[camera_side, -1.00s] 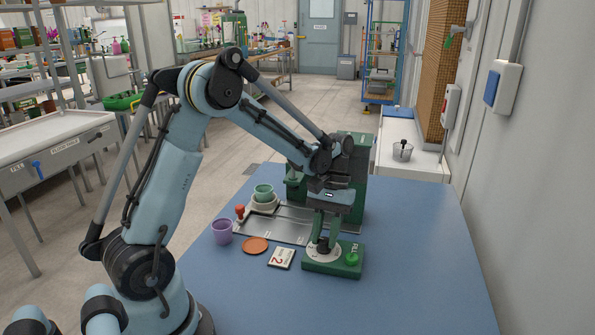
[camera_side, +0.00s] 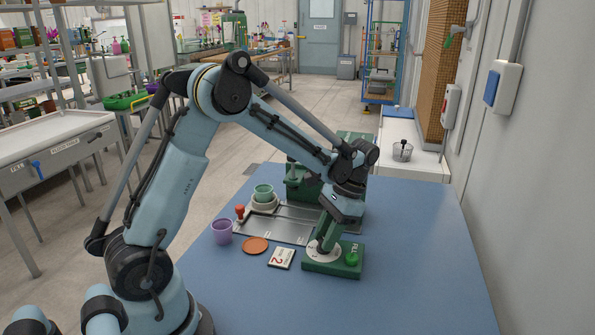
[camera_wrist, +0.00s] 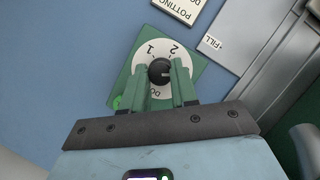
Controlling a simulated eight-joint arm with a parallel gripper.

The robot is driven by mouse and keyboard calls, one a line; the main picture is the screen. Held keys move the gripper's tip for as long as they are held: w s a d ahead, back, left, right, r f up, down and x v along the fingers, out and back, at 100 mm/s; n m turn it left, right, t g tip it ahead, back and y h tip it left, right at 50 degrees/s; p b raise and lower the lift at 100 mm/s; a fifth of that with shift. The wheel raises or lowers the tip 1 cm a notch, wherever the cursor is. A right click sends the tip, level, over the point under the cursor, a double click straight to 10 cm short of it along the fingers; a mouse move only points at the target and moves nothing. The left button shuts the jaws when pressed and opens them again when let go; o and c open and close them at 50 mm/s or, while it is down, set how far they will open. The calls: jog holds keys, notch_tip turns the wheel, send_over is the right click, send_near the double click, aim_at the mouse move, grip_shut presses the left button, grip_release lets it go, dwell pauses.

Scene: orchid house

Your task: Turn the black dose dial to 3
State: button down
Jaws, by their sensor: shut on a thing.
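The black dose dial (camera_wrist: 160,71) sits on a white disc (camera_wrist: 137,64) on a green box (camera_side: 318,268). The disc shows the numbers 1 and 2 on its far side in the wrist view; its near side is partly hidden by my fingers. I cannot make out the dial's mark clearly enough to read its setting. My gripper (camera_wrist: 163,75) is shut on the dial, one green finger on each side. In the side view my gripper (camera_side: 325,246) reaches down to the dial at a tilt and hides most of it.
A green button (camera_side: 352,259) stands on the box right of the dial. A card (camera_side: 281,258) with a red 2 lies left of the box. An orange saucer (camera_side: 255,245), a purple pot (camera_side: 222,231) and a metal tray (camera_side: 290,236) are close by. The table's front right is clear.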

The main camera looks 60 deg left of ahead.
jog(key=shift+m, duration=0.4)
jog(key=c, duration=0.9)
grip_release()
jog(key=shift+r, duration=0.1)
jog(key=v, duration=1.1)
jog(key=shift+w+d+r, duration=0.15)
jog(key=shift+r, duration=0.25)
